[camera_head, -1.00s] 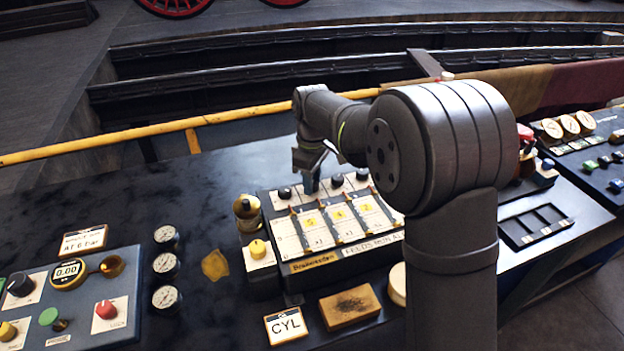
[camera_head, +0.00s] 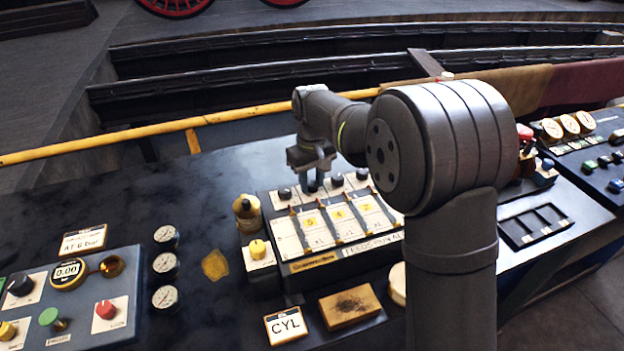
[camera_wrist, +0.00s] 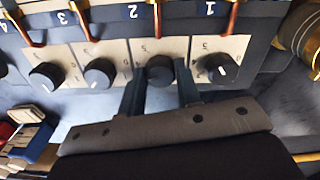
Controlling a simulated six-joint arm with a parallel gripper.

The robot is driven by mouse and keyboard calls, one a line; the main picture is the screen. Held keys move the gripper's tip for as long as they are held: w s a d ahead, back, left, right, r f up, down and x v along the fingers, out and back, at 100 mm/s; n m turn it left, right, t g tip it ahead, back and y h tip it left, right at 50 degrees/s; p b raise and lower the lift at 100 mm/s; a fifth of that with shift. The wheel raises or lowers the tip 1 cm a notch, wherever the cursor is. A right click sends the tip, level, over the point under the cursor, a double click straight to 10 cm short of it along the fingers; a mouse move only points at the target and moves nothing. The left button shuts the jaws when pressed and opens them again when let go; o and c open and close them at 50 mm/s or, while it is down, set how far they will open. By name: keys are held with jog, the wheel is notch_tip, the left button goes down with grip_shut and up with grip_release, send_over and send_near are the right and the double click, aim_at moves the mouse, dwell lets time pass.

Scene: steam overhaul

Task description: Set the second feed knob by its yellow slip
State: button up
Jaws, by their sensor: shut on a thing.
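The feed board (camera_head: 318,268) lies on the bench with a row of black knobs along its far edge. In the wrist view the numbers appear upside down, and my gripper (camera_wrist: 160,85) has one finger on each side of the second feed knob (camera_wrist: 160,70), below the 2. It is shut on this knob; its pointer mark is not clear. The first knob (camera_wrist: 222,68) is to its right. In the head view my gripper (camera_head: 314,182) is down at the second knob. The second column's yellow slip (camera_head: 310,222) is too small to read surely.
The third knob (camera_wrist: 98,73) and fourth knob (camera_wrist: 45,75) stand close left in the wrist view. A brass cup (camera_head: 247,213) and a yellow knob (camera_head: 258,248) stand beside the board. A sponge-like block (camera_head: 350,307) and a CYL card (camera_head: 286,326) lie in front.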

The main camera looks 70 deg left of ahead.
aim_at(312, 183)
jog(key=shift+m, duration=1.3)
jog(key=o, duration=1)
jog(key=shift+c, duration=0.2)
notch_tip(312, 183, up, 18)
jog(key=shift+f, duration=0.25)
jog(key=shift+f, duration=0.1)
notch_tip(312, 183, down, 17)
jog(key=shift+f, duration=0.15)
